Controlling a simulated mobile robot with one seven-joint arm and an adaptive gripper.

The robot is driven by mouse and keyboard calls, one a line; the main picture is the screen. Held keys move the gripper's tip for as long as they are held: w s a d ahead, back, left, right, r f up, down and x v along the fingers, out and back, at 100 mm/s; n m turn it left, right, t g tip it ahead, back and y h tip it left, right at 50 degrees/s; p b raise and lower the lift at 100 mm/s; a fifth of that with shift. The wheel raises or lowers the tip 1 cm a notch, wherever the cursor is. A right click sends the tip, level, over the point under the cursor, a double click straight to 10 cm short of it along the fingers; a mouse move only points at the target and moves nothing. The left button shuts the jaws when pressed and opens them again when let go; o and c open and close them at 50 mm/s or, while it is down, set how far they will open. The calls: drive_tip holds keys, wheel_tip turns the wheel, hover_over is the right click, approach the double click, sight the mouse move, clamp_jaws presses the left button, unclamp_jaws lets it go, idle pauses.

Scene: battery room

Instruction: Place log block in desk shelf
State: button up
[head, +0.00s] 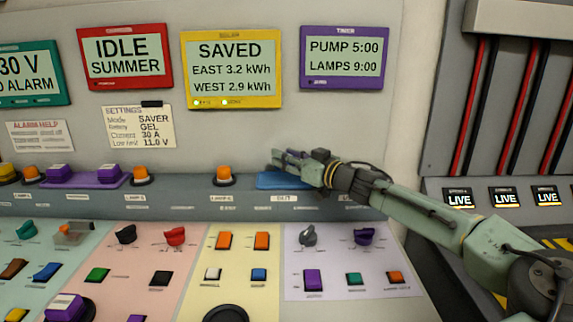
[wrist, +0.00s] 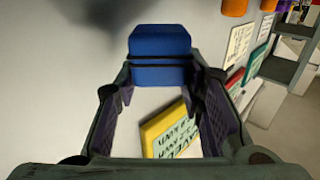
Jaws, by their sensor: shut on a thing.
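My gripper (head: 284,160) is at the right part of the grey desk shelf (head: 215,201), low over a flat blue piece (head: 287,181) there. In the wrist view my gripper (wrist: 162,76) has its fingers shut on a blue block (wrist: 160,44) with a dark band across it. The block sits between the fingertips. I see no readable "log" marking on it. In the head view the held block cannot be told clearly from the fingers and the blue piece. Whether it touches the shelf cannot be told.
A purple tray (head: 70,183) with purple blocks and several orange lamps stand along the shelf to the left. Below is a sloped panel with knobs and buttons (head: 312,279). Display screens (head: 231,70) hang above.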

drive_tip(key=shift+w+a+f, duration=0.15)
drive_tip(key=shift+w+a, duration=0.05)
drive_tip(key=shift+w, duration=0.25)
drive_tip(key=shift+s+f+p, duration=0.1)
drive_tip(key=shift+f+p, duration=0.55)
drive_tip(key=shift+f, duration=1)
drive_tip(key=o, duration=1.3)
drive_tip(key=shift+c, duration=0.2)
drive_tip(key=shift+d, duration=0.1)
drive_tip(key=b+v, duration=0.3)
drive_tip(key=v, duration=0.9)
